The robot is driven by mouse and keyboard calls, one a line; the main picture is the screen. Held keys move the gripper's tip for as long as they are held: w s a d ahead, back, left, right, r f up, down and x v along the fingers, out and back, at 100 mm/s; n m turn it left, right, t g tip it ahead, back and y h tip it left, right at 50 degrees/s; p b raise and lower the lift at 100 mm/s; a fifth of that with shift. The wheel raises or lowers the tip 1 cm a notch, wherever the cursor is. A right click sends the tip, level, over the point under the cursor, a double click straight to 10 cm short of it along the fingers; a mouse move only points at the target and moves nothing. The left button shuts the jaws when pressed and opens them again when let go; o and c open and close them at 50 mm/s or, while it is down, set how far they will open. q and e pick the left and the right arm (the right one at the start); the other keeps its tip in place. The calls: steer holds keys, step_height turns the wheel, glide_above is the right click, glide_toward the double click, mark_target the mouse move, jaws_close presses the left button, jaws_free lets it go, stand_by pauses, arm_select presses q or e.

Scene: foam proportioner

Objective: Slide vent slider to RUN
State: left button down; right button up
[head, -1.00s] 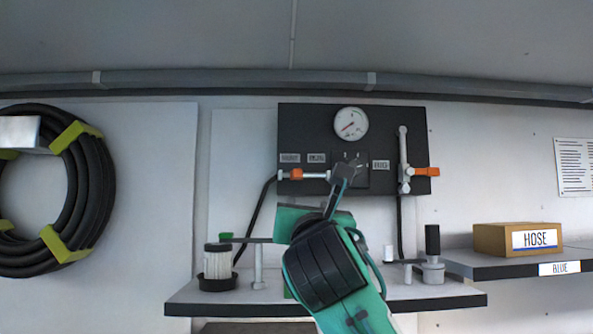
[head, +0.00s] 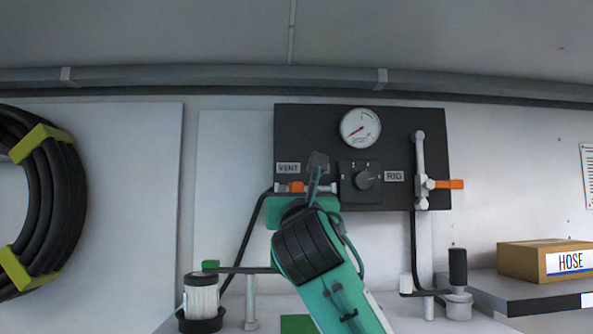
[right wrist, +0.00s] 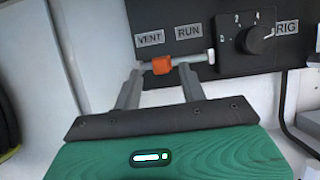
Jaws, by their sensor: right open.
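The vent slider is a small orange block (head: 296,187) on a pale horizontal rod low on the black panel (head: 400,150). In the right wrist view the orange block (right wrist: 162,66) sits below the gap between the VENT label (right wrist: 150,39) and the RUN label (right wrist: 188,32), nearer VENT. My right gripper (head: 318,163) is open in front of the panel and hides RUN in the head view. In the right wrist view its fingers (right wrist: 160,74) point at the rod, one to each side of the orange block; contact cannot be told. My left gripper is out of view.
A rotary dial (head: 366,179) is right of the slider, with a gauge (head: 360,128) above it. An orange-handled valve (head: 441,184) is farther right. A shelf below holds a filter cup (head: 201,299). A HOSE box (head: 550,261) stands at right.

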mark_target(297, 186)
steer(key=p+x, duration=0.3)
steer(key=x, duration=0.3)
steer(key=shift+w+r, duration=0.15)
steer(key=shift+w, duration=0.15)
steer(key=shift+w+p, duration=0.3)
steer(key=shift+p, duration=0.05)
steer(key=shift+w, duration=0.25)
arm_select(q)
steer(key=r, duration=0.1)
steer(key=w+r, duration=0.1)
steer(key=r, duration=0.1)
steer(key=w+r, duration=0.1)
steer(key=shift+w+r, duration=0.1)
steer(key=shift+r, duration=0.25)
arm_select(e)
jaws_close()
